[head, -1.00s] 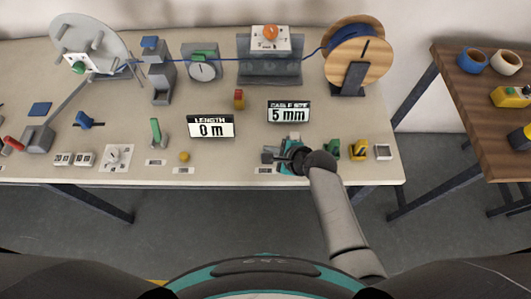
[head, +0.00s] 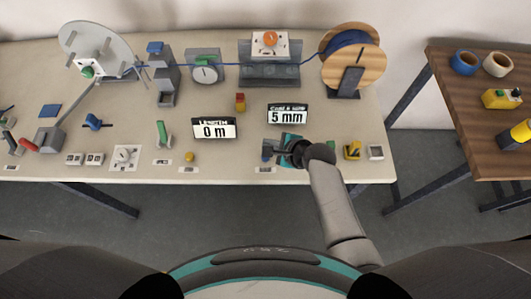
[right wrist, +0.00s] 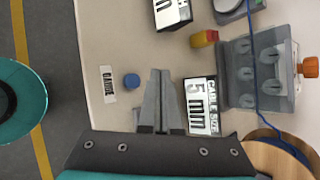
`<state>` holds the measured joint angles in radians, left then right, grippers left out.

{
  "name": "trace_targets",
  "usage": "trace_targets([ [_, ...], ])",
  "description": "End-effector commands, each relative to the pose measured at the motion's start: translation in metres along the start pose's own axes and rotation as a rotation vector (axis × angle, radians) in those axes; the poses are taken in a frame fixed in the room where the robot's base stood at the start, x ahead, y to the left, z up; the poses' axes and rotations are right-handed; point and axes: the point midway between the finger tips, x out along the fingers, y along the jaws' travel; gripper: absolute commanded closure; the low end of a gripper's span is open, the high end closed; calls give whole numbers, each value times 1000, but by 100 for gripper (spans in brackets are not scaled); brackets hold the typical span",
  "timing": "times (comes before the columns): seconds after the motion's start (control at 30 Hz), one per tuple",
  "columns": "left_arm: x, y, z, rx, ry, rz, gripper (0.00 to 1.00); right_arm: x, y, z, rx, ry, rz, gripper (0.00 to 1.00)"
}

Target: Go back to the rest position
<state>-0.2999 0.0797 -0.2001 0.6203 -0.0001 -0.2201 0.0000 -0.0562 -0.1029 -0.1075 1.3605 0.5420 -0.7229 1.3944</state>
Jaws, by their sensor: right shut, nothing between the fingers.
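My right gripper (head: 276,150) is over the front part of the workbench, just in front of the 5 mm display (head: 288,114). In the right wrist view its fingers (right wrist: 160,102) are together with nothing between them. They point between a round blue button (right wrist: 131,80) and the display, which also shows there (right wrist: 200,105). I cannot tell how high the fingers are above the table. My right forearm and wrist hide part of the bench's front right. My left gripper is not in view.
The workbench (head: 220,150) holds a 0 m display (head: 215,128), a wooden cable spool (head: 352,62), a grey guide block (head: 270,75), and several buttons and switches along its front. A second wooden table (head: 470,115) stands right, beyond a gap. Floor is open in front.

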Motion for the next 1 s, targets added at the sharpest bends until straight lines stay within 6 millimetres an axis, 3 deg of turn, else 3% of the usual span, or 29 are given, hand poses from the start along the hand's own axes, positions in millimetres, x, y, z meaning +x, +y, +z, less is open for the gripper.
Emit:
trace_targets([
  [0.67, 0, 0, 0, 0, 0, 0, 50, -5, 2, -2, -48, 6, 8, 100],
  [0.83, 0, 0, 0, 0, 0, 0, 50, -34, 12, -10, -327, 39, 64, 100],
  [1.0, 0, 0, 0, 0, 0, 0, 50, -83, 28, -23, -749, 88, 175, 100],
])
